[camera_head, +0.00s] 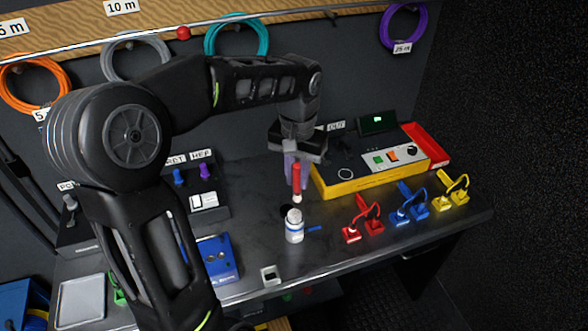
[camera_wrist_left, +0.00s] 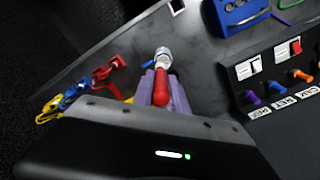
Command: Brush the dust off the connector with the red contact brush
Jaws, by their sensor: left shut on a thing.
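My left gripper (camera_head: 296,172) is shut on the red contact brush (camera_head: 297,181), which points down with its pale tip lowest. The brush also shows between the purple fingers in the left wrist view (camera_wrist_left: 160,90). The pale tip is just above or behind a white bottle (camera_head: 294,229) with a blue label; I cannot tell whether they touch. In the left wrist view the bottle (camera_wrist_left: 163,56) stands just beyond the fingers. I cannot tell which one is dusty. My right gripper is not in view.
A yellow-edged panel box (camera_head: 350,185) stands behind the connectors, with a red tray (camera_head: 425,145) at its right. A blue box (camera_head: 218,258) and a small white square holder (camera_head: 270,276) are at the front left. Coiled cables hang on the wall.

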